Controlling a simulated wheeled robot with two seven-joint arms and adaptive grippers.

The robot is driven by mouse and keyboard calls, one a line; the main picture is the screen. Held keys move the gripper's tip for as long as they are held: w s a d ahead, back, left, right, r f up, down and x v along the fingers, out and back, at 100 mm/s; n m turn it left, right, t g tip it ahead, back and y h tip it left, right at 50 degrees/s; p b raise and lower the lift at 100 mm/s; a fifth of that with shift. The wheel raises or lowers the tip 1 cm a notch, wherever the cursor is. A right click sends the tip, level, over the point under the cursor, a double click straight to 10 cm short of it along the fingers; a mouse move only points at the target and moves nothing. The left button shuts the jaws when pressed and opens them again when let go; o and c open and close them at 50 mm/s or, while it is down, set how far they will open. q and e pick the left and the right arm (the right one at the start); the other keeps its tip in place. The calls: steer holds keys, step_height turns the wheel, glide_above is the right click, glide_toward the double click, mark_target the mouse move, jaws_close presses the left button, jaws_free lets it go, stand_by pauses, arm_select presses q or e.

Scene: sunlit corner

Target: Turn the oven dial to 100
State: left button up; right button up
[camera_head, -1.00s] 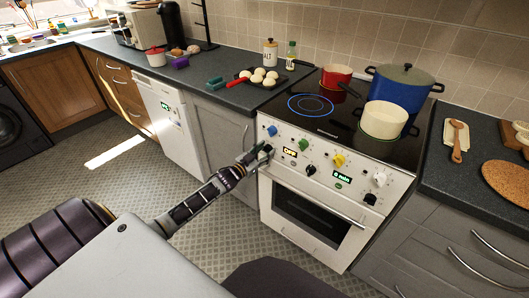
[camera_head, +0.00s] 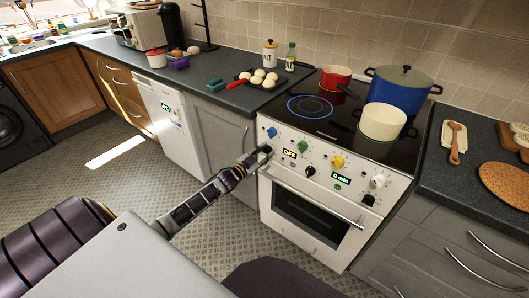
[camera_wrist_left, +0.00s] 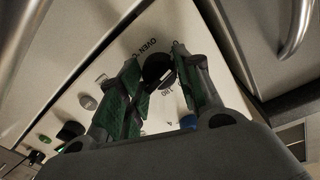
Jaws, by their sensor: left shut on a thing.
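The white oven (camera_head: 315,210) stands in the counter run, with a front panel of coloured dials. My left gripper (camera_head: 262,152) is at the left end of this panel, just below the blue dial (camera_head: 271,132). In the left wrist view my left gripper (camera_wrist_left: 152,85) is shut on a dark oven dial (camera_wrist_left: 157,66). My right gripper is not in view.
On the hob stand a red pan (camera_head: 335,77), a blue pot (camera_head: 397,86) and a cream pot (camera_head: 382,121). A blue-ringed burner (camera_head: 310,107) is bare. The oven door handle (camera_head: 318,200) sticks out below the panel. A cabinet handle (camera_head: 246,137) is close to my left gripper.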

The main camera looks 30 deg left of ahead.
arm_select(q)
steer(key=shift+r+m+p, duration=0.1)
steer(key=shift+m+p, duration=0.5)
steer(key=shift+m, duration=0.5)
steer(key=m+p, duration=0.1)
steer(key=m, duration=0.1)
steer(key=shift+m, duration=1.2)
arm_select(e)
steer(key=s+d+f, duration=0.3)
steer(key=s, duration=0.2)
arm_select(q)
steer(key=o, duration=1)
steer(key=shift+o, duration=0.2)
